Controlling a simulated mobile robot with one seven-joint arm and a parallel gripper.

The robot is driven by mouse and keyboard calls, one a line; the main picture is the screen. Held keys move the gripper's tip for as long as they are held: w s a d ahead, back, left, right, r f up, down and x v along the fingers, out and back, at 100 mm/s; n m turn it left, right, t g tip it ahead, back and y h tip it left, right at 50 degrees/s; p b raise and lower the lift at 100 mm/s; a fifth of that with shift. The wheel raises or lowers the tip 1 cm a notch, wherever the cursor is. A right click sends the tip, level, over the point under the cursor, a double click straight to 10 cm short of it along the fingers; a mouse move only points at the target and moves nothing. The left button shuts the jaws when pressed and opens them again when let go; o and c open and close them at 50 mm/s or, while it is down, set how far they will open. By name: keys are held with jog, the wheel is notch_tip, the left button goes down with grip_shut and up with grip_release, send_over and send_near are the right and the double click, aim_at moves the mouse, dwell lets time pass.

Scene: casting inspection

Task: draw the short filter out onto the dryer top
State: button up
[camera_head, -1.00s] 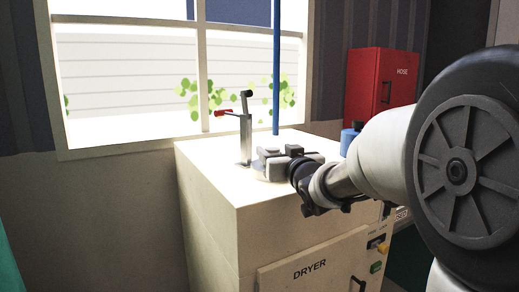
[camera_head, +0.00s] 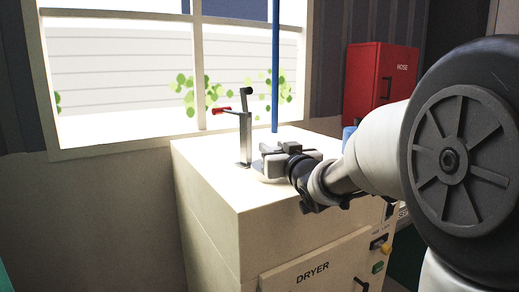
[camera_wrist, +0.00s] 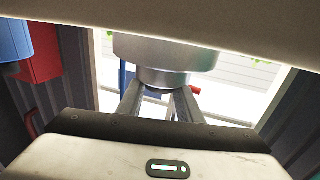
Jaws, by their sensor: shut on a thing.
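My gripper (camera_head: 265,160) is low over the white dryer top (camera_head: 208,162), just right of an upright metal stand. In the wrist view its two grey fingers (camera_wrist: 158,100) close on a silver stepped cylinder (camera_wrist: 165,52), at its narrower end. This cylinder may be the short filter; I cannot tell for sure. In the head view my gripper mostly hides it, and only a pale round edge shows beneath the fingers. Whether it touches the dryer top is unclear.
The metal stand (camera_head: 246,138) with a red-tipped lever (camera_head: 222,111) rises close left of my gripper. A thin blue pole (camera_head: 275,70) stands behind. A red hose box (camera_head: 381,80) is at the back right. The dryer top's front left is clear.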

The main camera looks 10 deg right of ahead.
aim_at(274, 148)
jog(key=c, duration=0.5)
jog(key=shift+r, duration=0.2)
jog(key=shift+r+p, duration=2.7)
jog(key=shift+r, duration=0.7)
jog(key=shift+r+p, duration=1.55)
jog(key=shift+r, duration=0.4)
